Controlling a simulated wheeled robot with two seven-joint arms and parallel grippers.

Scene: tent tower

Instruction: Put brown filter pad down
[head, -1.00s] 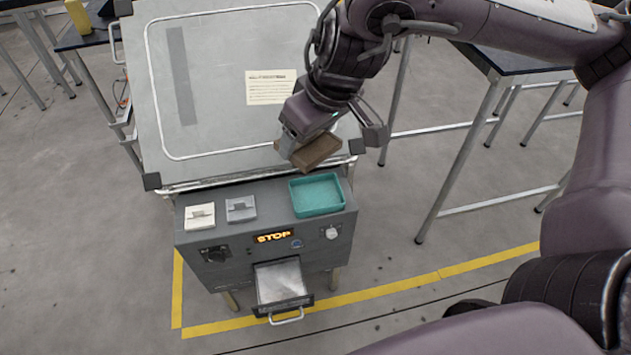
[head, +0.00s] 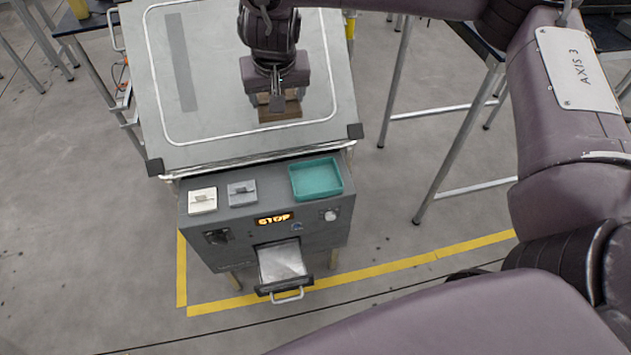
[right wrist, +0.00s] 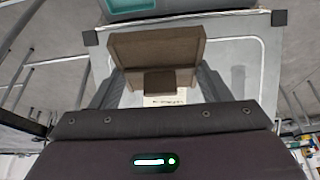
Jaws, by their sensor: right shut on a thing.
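The brown filter pad (head: 280,107) is a flat brown block low over the grey table top (head: 215,120) in the head view. My right gripper (head: 278,98) is shut on it. In the right wrist view the brown pad (right wrist: 155,50) sits between the two grey fingers, with the table top beyond it. I cannot tell whether the pad touches the table top. My left gripper is not in view.
A grey machine with a lit STOP display (head: 274,219) stands at the table's front edge. On it are a white pad (head: 203,200), a grey pad (head: 242,193) and a teal tray (head: 316,180). Its front drawer (head: 283,263) is open. The table's left part is clear.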

